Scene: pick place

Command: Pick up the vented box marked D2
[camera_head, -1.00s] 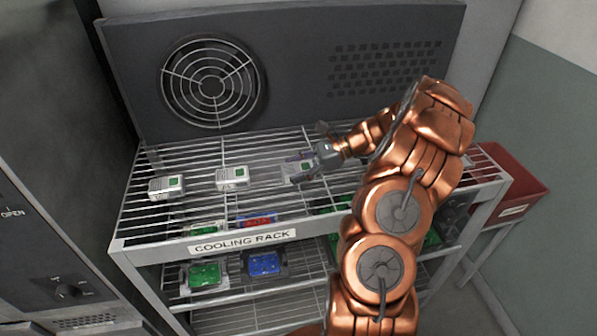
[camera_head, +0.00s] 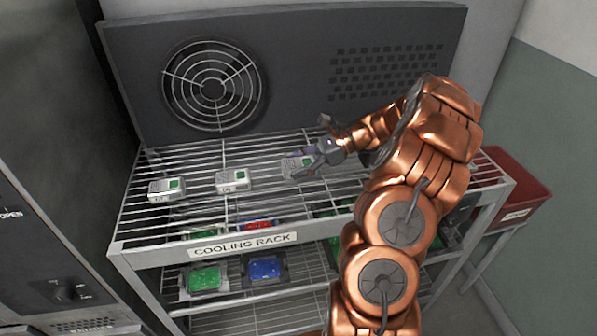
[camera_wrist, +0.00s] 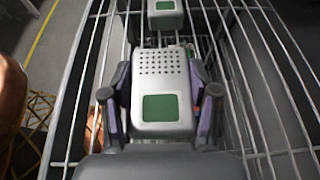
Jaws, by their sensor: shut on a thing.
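A light grey vented box with a green square and rows of small holes sits between my gripper's fingers (camera_wrist: 159,80) in the wrist view. This held box (camera_wrist: 162,62) also shows at the right of the row in the head view (camera_head: 291,164), partly covered by my gripper (camera_head: 303,162). The fingers are shut on its two sides. I cannot read a D2 mark on it. Whether it touches the wire shelf or hangs just above it is hard to tell. Two similar boxes stand on the rack, a middle one (camera_head: 233,180) and a left one (camera_head: 167,190); their marks are too small to read.
The cooling rack (camera_head: 180,246) has a wire top, with green and blue items on its lower levels. A dark panel with a round fan grille (camera_head: 211,84) stands behind. A red bin (camera_head: 520,190) is at the right. The shelf's front left is clear.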

